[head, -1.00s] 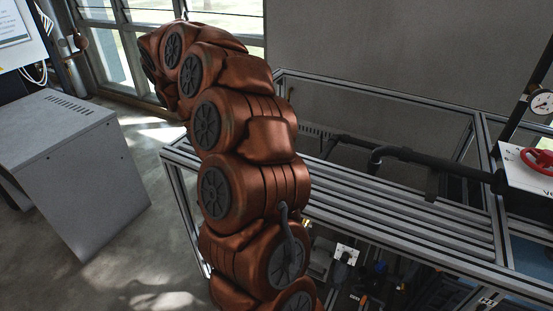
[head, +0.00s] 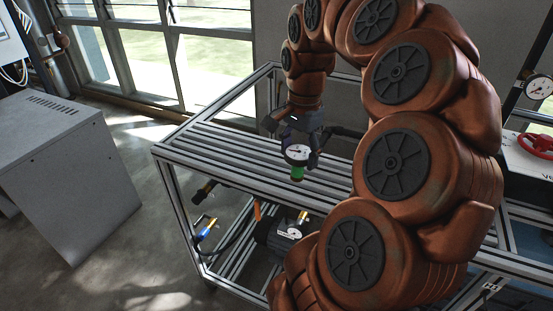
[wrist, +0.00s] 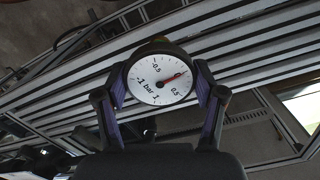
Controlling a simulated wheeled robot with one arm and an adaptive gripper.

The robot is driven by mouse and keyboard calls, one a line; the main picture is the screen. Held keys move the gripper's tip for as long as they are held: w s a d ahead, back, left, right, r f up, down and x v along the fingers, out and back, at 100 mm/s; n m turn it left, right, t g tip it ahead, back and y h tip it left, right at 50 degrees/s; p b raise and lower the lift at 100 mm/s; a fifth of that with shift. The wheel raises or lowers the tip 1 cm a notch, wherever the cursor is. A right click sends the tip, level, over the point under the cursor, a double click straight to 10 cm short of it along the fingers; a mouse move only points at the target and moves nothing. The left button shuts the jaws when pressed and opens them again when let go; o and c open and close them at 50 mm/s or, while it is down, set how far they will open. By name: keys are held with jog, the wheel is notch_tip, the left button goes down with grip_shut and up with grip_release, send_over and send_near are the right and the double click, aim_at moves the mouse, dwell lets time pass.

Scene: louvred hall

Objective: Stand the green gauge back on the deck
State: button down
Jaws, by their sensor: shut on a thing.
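The green gauge has a round white dial (head: 297,153) with a dark rim and a short green base (head: 297,174). My gripper (head: 300,138) is shut on it, with the fingers around the dial's sides. The gauge looks upright, dial facing the head camera, over the slatted metal deck (head: 225,150). I cannot tell whether its base touches the deck.
A red handwheel (head: 540,146) on a white panel and another gauge (head: 538,87) stand at the right. Valves and a dark device (head: 285,234) sit below the deck. A grey cabinet (head: 70,170) stands left. Deck slats left of the gauge look clear.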

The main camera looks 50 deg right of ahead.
jog(key=shift+s+d+r+m, duration=0.2)
jog(key=shift+s+m, duration=0.3)
jog(key=shift+m, duration=0.3)
jog(key=shift+w+d, duration=0.1)
jog(key=shift+w+d+f+p, duration=0.7)
jog(key=shift+w+p, duration=0.3)
jog(key=shift+w, duration=1.5)
jog(key=shift+w+d+f+p, duration=0.7)
jog(key=shift+w+p, duration=0.3)
jog(key=shift+w, duration=1.45)
jog(key=shift+w+d+f+p, duration=0.65)
jog(key=shift+w+p, duration=0.35)
jog(key=shift+w, duration=1.5)
jog(key=shift+d+f, duration=0.15)
jog(key=shift+f, duration=0.25)
jog(key=shift+f, duration=0.1)
jog(key=shift+c, duration=0.6)
grip_release()
notch_tip(320, 180, up, 12)
jog(key=b, duration=0.3)
